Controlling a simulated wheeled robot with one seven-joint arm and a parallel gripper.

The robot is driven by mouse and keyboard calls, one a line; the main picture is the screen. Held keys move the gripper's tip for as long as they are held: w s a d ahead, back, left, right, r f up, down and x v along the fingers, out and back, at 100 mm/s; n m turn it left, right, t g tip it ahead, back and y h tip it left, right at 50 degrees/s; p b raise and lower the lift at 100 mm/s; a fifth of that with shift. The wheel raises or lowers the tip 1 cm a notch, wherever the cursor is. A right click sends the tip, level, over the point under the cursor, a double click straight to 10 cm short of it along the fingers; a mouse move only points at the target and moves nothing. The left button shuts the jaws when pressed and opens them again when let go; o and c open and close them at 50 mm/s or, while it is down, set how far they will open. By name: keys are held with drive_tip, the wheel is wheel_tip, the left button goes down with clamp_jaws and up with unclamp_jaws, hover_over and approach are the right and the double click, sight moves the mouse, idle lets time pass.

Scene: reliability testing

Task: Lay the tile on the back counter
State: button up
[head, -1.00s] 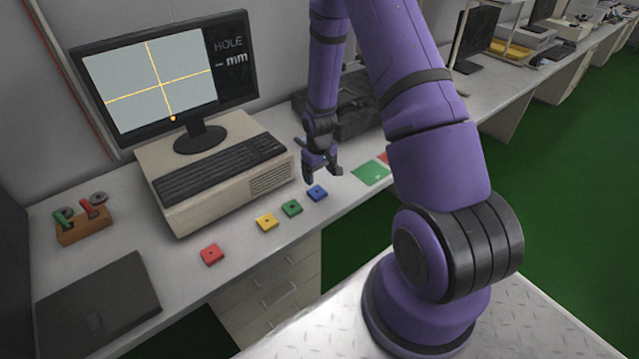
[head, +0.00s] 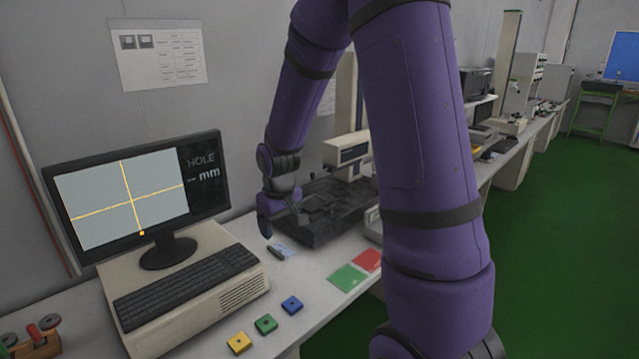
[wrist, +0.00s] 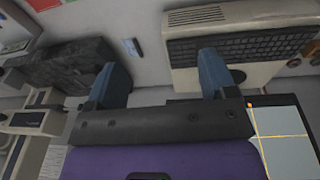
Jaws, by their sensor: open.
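Several small square tiles with a centre hole lie in a row on the counter (head: 318,300): a blue tile (head: 291,305), a green tile (head: 265,324) and a yellow tile (head: 239,342). I cannot tell which one the task means. My gripper (head: 268,228) is above the counter behind these tiles, between the keyboard and the dark machine. In the wrist view my gripper (wrist: 162,80) has its two fingers apart and nothing held between them. A small dark item (wrist: 133,47) lies on the counter beyond the fingertips.
A monitor (head: 135,195) and a keyboard (head: 180,290) on a beige case stand left of my gripper. A dark bulky machine (head: 325,215) stands to its right. A green flat square (head: 347,277) and a red one (head: 367,260) lie on the counter in front of it.

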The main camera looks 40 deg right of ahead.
drive_tip(key=s+a+r+t, duration=0.1)
drive_tip(key=s+a+r, duration=0.2)
drive_tip(key=s+r, duration=0.3)
drive_tip(key=s+a+r+t, duration=0.15)
drive_tip(key=s+r, duration=0.25)
drive_tip(key=r, duration=0.5)
drive_tip(key=s+a+r, duration=0.2)
drive_tip(key=s+r, duration=0.1)
drive_tip(key=s, duration=0.4)
drive_tip(key=s+a+r+t, duration=0.1)
drive_tip(key=s+a+r, duration=0.1)
drive_tip(key=s, duration=0.4)
drive_tip(key=shift+s+a+r+y, duration=0.15)
drive_tip(key=shift+s+r+y, duration=0.2)
drive_tip(key=shift+r, duration=0.5)
